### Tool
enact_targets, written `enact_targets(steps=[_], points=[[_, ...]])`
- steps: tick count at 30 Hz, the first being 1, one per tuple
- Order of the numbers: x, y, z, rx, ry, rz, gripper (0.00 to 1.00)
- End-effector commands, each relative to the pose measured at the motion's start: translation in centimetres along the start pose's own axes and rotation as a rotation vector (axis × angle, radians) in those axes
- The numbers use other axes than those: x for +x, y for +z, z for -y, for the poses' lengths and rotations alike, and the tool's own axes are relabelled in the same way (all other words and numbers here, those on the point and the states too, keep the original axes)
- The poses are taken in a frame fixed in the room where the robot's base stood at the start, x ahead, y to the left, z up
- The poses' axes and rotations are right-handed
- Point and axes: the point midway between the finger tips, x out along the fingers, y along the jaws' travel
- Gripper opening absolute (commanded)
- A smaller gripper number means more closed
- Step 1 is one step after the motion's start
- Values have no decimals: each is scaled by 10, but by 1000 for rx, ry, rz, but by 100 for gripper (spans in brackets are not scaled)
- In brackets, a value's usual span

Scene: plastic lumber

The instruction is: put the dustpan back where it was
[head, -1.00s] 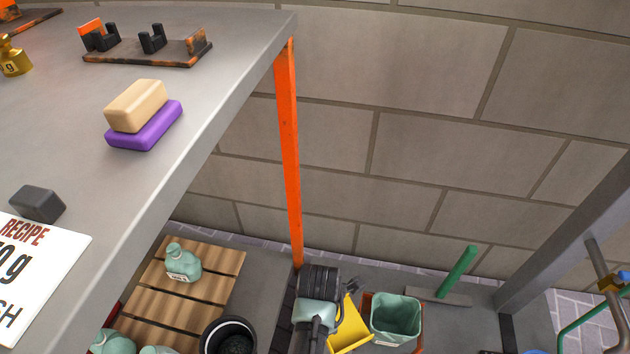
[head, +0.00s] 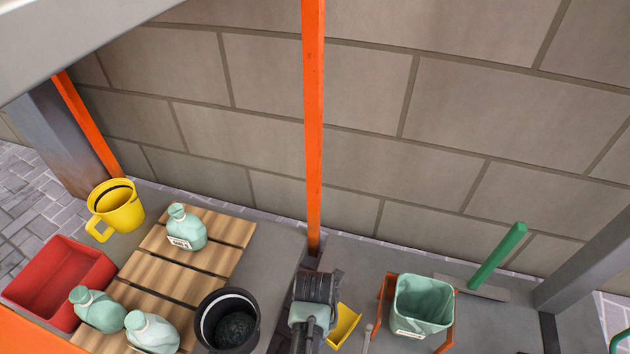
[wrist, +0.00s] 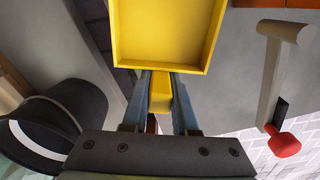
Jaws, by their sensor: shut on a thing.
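The yellow dustpan (head: 345,325) shows beside my arm in the head view, low between the black bucket and the pale green bin. In the wrist view the dustpan (wrist: 168,35) fills the top middle, its open tray facing the camera. My gripper (wrist: 161,80) is shut on the dustpan's short handle, one finger on each side. In the head view my arm hides the gripper and part of the dustpan. The frames do not clearly show whether the dustpan touches the surface below.
A black bucket (head: 254,325) stands left of my arm. A pale green bin (head: 424,305) stands to the right, with a green-handled tool (head: 498,255) behind it. A hammer-like tool (wrist: 276,75) lies right of my gripper. An orange post (head: 313,130) rises behind my arm.

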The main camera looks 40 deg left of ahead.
Motion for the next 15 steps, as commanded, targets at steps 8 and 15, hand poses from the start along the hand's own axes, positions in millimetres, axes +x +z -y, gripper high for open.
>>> enact_targets(steps=[8,15], points=[[31,0,0,1,0,1,0],[39,0,0,1,1,1,0]])
